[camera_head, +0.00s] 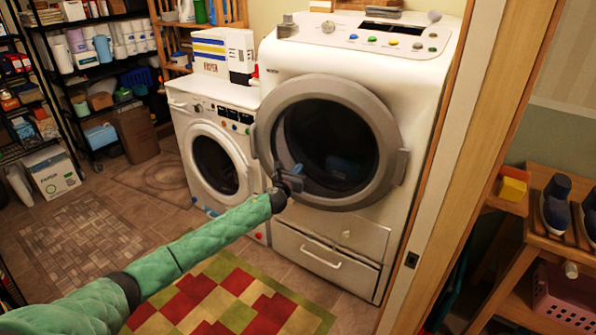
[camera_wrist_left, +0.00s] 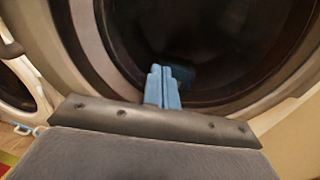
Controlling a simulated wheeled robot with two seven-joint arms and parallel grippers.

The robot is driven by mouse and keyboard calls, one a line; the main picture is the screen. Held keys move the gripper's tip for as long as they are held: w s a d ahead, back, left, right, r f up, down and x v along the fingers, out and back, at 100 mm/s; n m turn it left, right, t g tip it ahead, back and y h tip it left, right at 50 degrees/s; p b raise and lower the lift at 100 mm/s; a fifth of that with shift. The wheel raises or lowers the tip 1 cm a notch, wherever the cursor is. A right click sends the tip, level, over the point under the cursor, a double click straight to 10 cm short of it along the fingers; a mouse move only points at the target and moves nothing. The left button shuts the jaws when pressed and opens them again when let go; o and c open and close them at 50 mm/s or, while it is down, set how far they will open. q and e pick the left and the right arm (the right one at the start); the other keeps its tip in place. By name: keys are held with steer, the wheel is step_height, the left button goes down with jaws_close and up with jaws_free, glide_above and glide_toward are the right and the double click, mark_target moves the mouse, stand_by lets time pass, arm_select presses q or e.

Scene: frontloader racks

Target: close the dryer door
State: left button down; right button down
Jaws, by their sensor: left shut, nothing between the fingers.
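The dryer (camera_head: 420,75) is the large white machine at the centre right in the head view. Its round door (camera_head: 384,115) has a thick grey ring, dark glass and a handle (camera_head: 402,167) on its right side. The door lies over the front opening; I cannot tell whether it is latched. My left gripper (camera_head: 290,178) is shut and empty, in front of the lower left of the ring. In the left wrist view, its blue fingertips (camera_wrist_left: 163,85) are together against the dark glass; contact is unclear. My right gripper is out of view.
A smaller white washer (camera_head: 190,100) stands left of the dryer. A drawer (camera_head: 325,255) sits below the dryer door. A wooden door frame (camera_head: 465,150) and a shoe rack (camera_head: 540,225) are at the right. A checkered rug (camera_head: 235,300) lies on the floor.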

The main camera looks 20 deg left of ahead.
arm_select(q)
steer(key=shift+w, duration=0.5)
steer(key=shift+w, duration=0.2)
steer(key=shift+w+a, duration=0.1)
steer(key=shift+w, duration=0.6)
steer(key=shift+s, duration=0.7)
steer(key=s+p, duration=0.3)
steer(key=s, duration=0.4)
steer(key=shift+s+d, duration=0.35)
steer(key=shift+d, duration=0.05)
